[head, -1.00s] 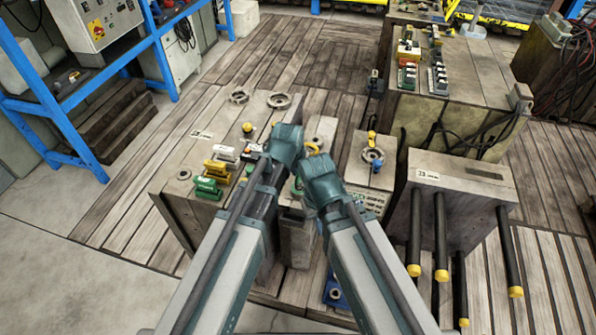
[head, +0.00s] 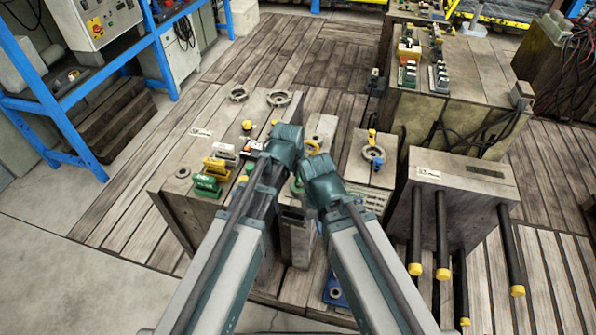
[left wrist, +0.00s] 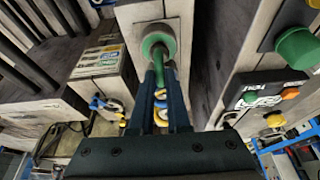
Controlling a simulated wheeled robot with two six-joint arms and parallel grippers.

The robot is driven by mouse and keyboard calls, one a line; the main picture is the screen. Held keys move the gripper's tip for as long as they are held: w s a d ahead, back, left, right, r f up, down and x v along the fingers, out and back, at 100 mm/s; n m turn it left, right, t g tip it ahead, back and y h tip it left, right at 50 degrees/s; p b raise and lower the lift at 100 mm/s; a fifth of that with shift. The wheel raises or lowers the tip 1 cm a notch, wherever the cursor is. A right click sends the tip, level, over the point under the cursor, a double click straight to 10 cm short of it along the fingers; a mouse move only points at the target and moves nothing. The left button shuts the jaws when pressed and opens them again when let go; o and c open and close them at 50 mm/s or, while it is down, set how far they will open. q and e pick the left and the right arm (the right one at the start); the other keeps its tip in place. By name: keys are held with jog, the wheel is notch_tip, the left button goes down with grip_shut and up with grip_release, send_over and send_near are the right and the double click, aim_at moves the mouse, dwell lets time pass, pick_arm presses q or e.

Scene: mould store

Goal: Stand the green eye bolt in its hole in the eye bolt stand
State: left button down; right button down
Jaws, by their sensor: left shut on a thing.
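The green eye bolt (left wrist: 163,63) shows in the left wrist view, its green shank and round end pointing away from me. My left gripper (left wrist: 160,90) is shut on it. The bolt's far end lies in front of a pale round boss on a block; I cannot tell whether it touches. In the head view my left gripper (head: 285,145) hangs over the middle of the bench, its fingertips hidden by the wrist. My right gripper (head: 322,185) is close beside it, its fingers hidden. I cannot clearly make out the eye bolt stand or the bolt's hole.
Green blocks (head: 206,186) and yellow blocks (head: 215,167) sit at the bench's left. Two grey rings (head: 279,99) lie at its back. A yellow and blue piece (head: 373,138) stands at the right. A mould block with black, yellow-tipped rods (head: 441,225) juts out at the right.

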pick_arm(q)
jog(key=shift+f+b, duration=0.45)
jog(key=shift+f, duration=0.05)
dwell(0.3)
jog(key=c, duration=0.8)
grip_release()
jog(key=shift+r, duration=0.15)
jog(key=p+v, duration=1.3)
jog(key=shift+s+a+r, duration=0.1)
jog(key=shift+s+r, duration=0.05)
jog(key=shift+r, duration=0.1)
jog(key=s+a+g+y, duration=0.1)
jog(key=s, duration=0.3)
jog(key=s+a+g+p, duration=0.1)
jog(key=s+g, duration=0.1)
jog(key=s, duration=0.2)
jog(key=s+a+r+g+y+p, duration=0.1)
jog(key=s+a, duration=0.1)
jog(key=s, duration=0.3)
jog(key=shift+s+a+y, duration=0.1)
jog(key=shift+s+y, duration=0.05)
jog(key=shift+y, duration=0.15)
